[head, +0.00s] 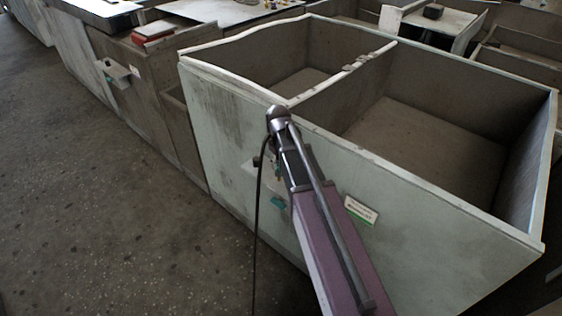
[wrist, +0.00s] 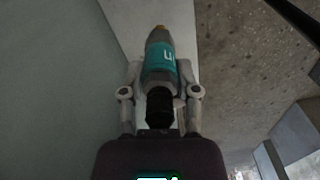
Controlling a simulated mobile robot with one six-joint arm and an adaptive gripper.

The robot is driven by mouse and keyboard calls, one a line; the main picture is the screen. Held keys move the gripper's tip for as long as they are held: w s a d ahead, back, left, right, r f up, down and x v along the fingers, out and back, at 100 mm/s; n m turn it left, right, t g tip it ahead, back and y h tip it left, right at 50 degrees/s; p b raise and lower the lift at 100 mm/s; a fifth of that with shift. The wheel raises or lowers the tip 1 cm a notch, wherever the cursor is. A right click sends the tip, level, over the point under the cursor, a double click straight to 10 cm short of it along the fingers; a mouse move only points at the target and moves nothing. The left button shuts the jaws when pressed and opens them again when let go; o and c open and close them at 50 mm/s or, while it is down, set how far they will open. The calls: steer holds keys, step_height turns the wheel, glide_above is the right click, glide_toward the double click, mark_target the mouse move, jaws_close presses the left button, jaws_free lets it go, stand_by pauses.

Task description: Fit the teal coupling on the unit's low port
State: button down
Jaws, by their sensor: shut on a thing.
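The teal coupling (wrist: 161,62) has a brass-coloured tip, a white mark and a dark rear end. In the wrist view it lies between the fingers of my gripper (wrist: 160,78), which is shut on it. Its tip points up in that picture and appears free. The unit (head: 225,125) is a pale green, open-topped housing. My arm reaches across its front wall in the head view and hides most of the gripper area. A small teal patch (head: 278,202) shows beside the arm; I cannot tell what it belongs to. The low port is not clearly visible.
A black hose (head: 256,230) hangs down to the floor left of my arm. A white-green label (head: 360,210) is on the unit's wall. Another bench (head: 150,90) with a red box (head: 153,30) stands at the back left. The speckled floor (head: 90,200) at left is clear.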

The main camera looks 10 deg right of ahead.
steer(key=shift+f+b, duration=1.25)
steer(key=shift+f, duration=0.1)
steer(key=shift+c, duration=1.3)
jaws_free()
steer(key=s+r+m+p, duration=0.2)
steer(key=s+r+p, duration=0.3)
steer(key=s, duration=0.3)
steer(key=s+d+r+m+p, duration=0.1)
steer(key=s+r+m+p, duration=0.2)
steer(key=s+r+p, duration=0.3)
steer(key=shift+s, duration=1.1)
